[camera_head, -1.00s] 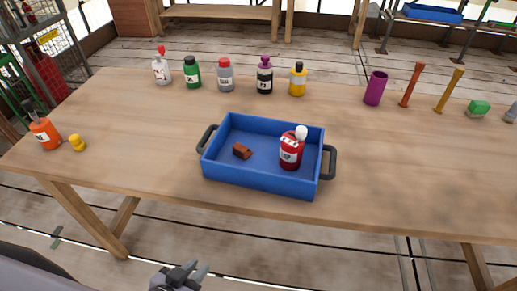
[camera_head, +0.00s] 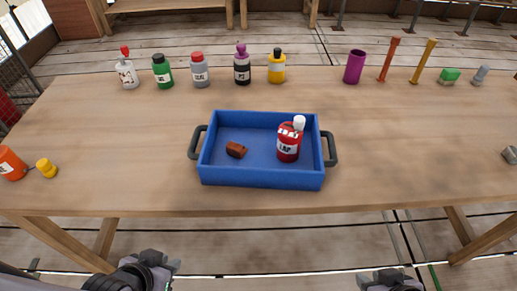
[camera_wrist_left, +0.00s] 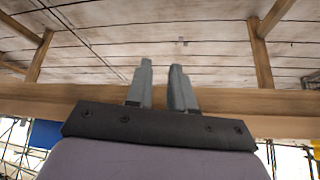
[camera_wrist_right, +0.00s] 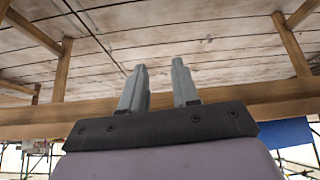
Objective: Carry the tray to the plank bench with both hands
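The blue tray (camera_head: 262,178) sits on the wooden table, with a dark handle at its left end (camera_head: 197,142) and another at its right end (camera_head: 331,149). In it are a red bottle with a white cap (camera_head: 288,147), standing upright, and a small brown block (camera_head: 236,150). My left gripper (camera_head: 170,268) is low in the head view, in front of the table and apart from the tray; its two fingers show a gap in the left wrist view (camera_wrist_left: 160,80). My right gripper (camera_head: 393,279) is at the bottom edge; its fingers stand apart in the right wrist view (camera_wrist_right: 159,82). Both are empty.
Several bottles, including a green one (camera_head: 162,73) and a yellow one (camera_head: 276,67), stand behind the tray. A purple cup (camera_head: 354,67) stands at back right. The table (camera_head: 420,150) is bare beside the tray.

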